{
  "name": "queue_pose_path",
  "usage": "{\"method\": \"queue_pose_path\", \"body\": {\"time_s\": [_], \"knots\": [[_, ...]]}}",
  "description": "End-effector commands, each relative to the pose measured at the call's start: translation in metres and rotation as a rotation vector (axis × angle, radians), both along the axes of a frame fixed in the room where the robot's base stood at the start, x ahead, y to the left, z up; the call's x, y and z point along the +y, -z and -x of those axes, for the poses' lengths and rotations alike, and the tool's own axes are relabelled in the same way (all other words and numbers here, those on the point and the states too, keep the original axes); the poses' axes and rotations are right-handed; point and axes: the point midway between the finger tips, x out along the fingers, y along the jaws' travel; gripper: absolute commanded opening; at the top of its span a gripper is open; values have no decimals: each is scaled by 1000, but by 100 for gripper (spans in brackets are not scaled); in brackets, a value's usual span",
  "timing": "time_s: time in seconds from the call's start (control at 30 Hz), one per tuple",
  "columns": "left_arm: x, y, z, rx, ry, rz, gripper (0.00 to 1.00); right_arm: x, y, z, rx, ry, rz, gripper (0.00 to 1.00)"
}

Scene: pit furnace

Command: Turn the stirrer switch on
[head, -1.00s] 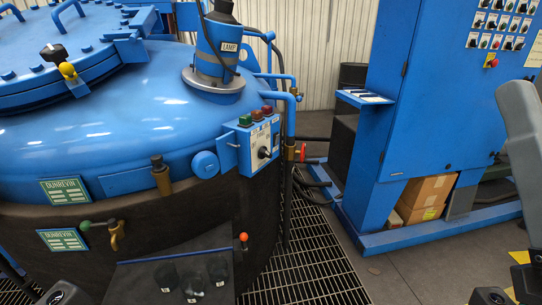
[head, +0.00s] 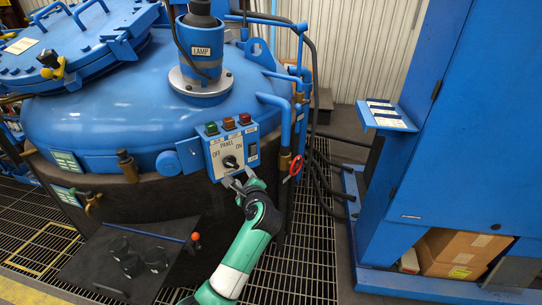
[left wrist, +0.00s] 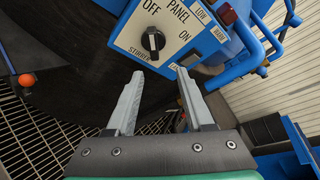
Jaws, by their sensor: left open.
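The control box (head: 225,150) is a pale panel on a blue box on the furnace's side, lettered PANEL, OFF and ON. Its black rotary knob (head: 230,161) also shows in the left wrist view (left wrist: 153,40), between OFF and ON. A label reading like STIRRER lies just below the knob there. I cannot tell its exact setting. My left gripper (head: 238,181) is just below the knob in the head view. In the left wrist view the left gripper (left wrist: 159,76) is open and empty, its fingertips apart from the knob. My right gripper is out of view.
A red valve handle (head: 292,168) and pipes are close right of the box. An orange-knobbed lever (head: 195,237) is lower left. A blue cabinet (head: 450,130) stands right, beyond grating.

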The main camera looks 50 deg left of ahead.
Motion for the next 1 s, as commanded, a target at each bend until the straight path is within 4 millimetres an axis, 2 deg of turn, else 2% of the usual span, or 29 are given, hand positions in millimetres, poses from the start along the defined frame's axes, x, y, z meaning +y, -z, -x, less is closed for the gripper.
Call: {"method": "queue_pose_path", "body": {"time_s": [0.17,0.27,0.6,0.7,1.0], "knots": [[6,4,0,0,-3,-2,52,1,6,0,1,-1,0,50],[17,9,-4,0,-4,-3,52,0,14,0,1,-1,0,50],[86,30,-26,0,-3,-4,52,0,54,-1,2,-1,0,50],[98,32,-30,-1,-2,-5,52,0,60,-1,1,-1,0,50],[107,31,-34,-2,0,-5,52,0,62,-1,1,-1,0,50]]}}
